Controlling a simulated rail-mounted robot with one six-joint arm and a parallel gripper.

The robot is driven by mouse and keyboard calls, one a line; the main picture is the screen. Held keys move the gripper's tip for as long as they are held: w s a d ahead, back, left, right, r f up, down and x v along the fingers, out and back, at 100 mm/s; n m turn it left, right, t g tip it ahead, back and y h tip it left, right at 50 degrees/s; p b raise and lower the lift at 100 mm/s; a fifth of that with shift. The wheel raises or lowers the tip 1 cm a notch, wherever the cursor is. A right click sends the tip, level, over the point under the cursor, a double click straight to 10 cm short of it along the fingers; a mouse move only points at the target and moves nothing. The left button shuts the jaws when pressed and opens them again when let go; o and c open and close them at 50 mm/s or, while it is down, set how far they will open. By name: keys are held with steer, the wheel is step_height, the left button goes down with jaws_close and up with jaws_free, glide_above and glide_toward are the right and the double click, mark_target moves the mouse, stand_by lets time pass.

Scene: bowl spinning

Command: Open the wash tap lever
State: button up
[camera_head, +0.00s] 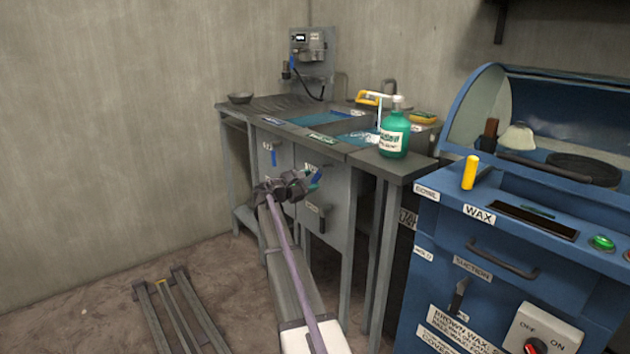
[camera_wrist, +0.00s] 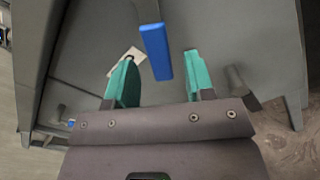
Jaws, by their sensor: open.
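A tap lever with a blue handle (camera_wrist: 157,52) hangs on a grey metal arm in the wrist view. My gripper (camera_wrist: 161,60) is open, its two teal fingers apart. The blue handle shows between the fingertips in the picture, with a gap on both sides; I cannot tell the depth between them. In the head view my gripper (camera_head: 312,180) is at the right front panel of the wash bench and partly hides the lever there. A second blue-handled lever (camera_head: 273,157) hangs on the left panel. The panel labels are too small to read.
A dark drain handle (camera_head: 322,218) sits low on the right panel. The blue wax machine (camera_head: 500,250) stands at right. Floor rails (camera_head: 178,310) lie at left.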

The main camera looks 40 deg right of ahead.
steer(key=a, duration=0.8)
steer(key=shift+w, duration=0.3)
